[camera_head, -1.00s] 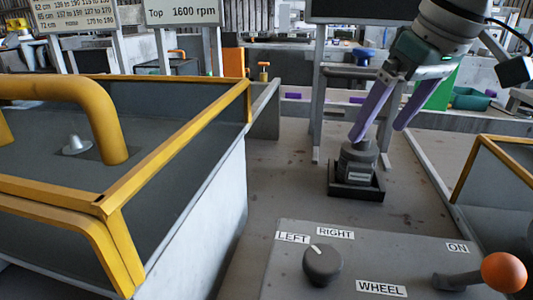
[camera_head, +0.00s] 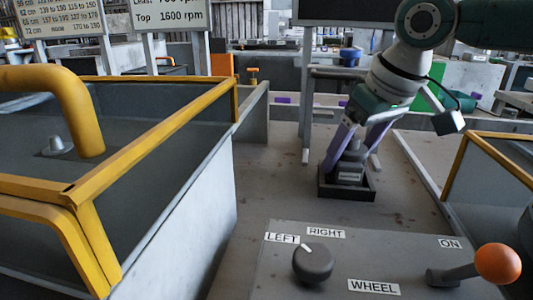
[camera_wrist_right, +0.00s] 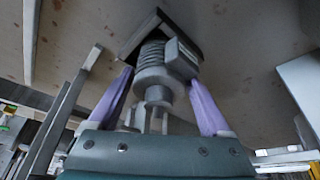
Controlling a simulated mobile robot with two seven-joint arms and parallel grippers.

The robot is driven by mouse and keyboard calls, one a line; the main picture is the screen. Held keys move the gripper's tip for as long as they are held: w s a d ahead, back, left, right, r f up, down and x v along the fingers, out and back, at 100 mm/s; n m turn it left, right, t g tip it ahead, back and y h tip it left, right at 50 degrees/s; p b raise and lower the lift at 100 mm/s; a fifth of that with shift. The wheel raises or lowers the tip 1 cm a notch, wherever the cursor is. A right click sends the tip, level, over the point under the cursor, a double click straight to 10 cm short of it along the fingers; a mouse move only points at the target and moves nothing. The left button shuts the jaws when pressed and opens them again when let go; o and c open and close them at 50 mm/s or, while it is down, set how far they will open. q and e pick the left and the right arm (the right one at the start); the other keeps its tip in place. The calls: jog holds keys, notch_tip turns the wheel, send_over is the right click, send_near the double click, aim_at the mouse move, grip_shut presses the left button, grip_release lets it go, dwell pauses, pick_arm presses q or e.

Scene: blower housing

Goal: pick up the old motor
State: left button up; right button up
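The old motor (camera_head: 350,172) is a grey, ribbed, upright cylinder with a side box and a pale label. It stands in a dark square tray (camera_head: 352,193) on the bench. My right gripper (camera_head: 349,157) is lowered over it with its purple fingers spread, one on each side. In the right wrist view the motor (camera_wrist_right: 158,75) lies between the two fingers, with its narrow shaft end towards the palm. The fingers are close to its sides; I cannot tell whether either touches. My left gripper is not in view.
A yellow-railed grey bin (camera_head: 190,195) fills the left. A control panel (camera_head: 330,270) with a dial (camera_head: 313,264) and an orange-knobbed lever (camera_head: 497,263) stands in front. Another yellow-edged box (camera_head: 500,170) is at right. Bare bench (camera_head: 280,185) lies between.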

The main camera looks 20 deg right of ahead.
grip_shut()
dwell(0.4)
